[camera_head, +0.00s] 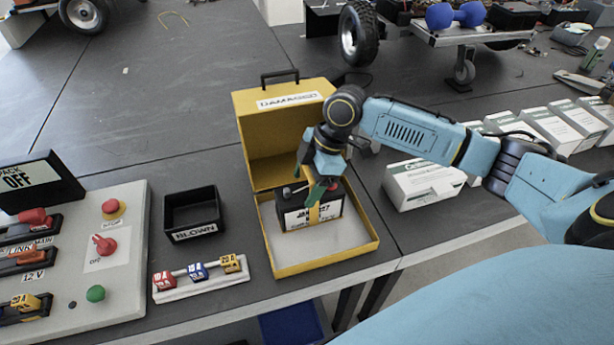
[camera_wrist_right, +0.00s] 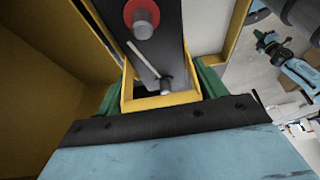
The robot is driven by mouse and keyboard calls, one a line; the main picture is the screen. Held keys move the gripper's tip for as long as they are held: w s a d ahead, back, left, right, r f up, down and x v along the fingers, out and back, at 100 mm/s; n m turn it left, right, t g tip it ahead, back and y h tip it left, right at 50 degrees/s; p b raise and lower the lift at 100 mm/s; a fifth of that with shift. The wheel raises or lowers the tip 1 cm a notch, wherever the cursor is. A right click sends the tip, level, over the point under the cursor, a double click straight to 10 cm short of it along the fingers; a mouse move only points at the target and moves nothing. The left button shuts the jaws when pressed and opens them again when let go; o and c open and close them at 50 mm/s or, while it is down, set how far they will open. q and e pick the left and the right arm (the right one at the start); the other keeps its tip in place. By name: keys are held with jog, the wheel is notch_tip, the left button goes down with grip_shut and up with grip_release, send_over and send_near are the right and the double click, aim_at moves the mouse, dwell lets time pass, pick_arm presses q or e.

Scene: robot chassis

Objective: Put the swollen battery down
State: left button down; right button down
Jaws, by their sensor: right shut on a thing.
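The battery (camera_head: 296,219) is a black block with a white label and a yellow band. It is upright inside the open yellow box (camera_head: 366,247) marked DAMAGED. My right gripper (camera_head: 316,190) is above it, with green fingers shut on the yellow handle. In the right wrist view, the yellow handle (camera_wrist_right: 160,103) lies between the green fingers (camera_wrist_right: 160,95), and the battery's dark top (camera_wrist_right: 163,55) shows a red-ringed terminal. Whether the battery's underside touches the box floor is hidden. My left gripper is not in view.
The box's lid (camera_head: 270,130) stands open behind the battery. A black BLOWN bin (camera_head: 192,211), a fuse rack (camera_head: 205,283) and a switch panel (camera_head: 125,260) are to the left. White cartons (camera_head: 424,182) stand to the right. The bench's front edge is close to the box.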

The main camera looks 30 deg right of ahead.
jog(key=shift+w+r, duration=0.15)
jog(key=shift+c, duration=0.9)
grip_release()
jog(key=shift+s+f, duration=0.2)
jog(key=shift+f, duration=0.05)
jog(key=shift+r, duration=0.1)
jog(key=p+v, duration=0.1)
jog(key=v, duration=1.1)
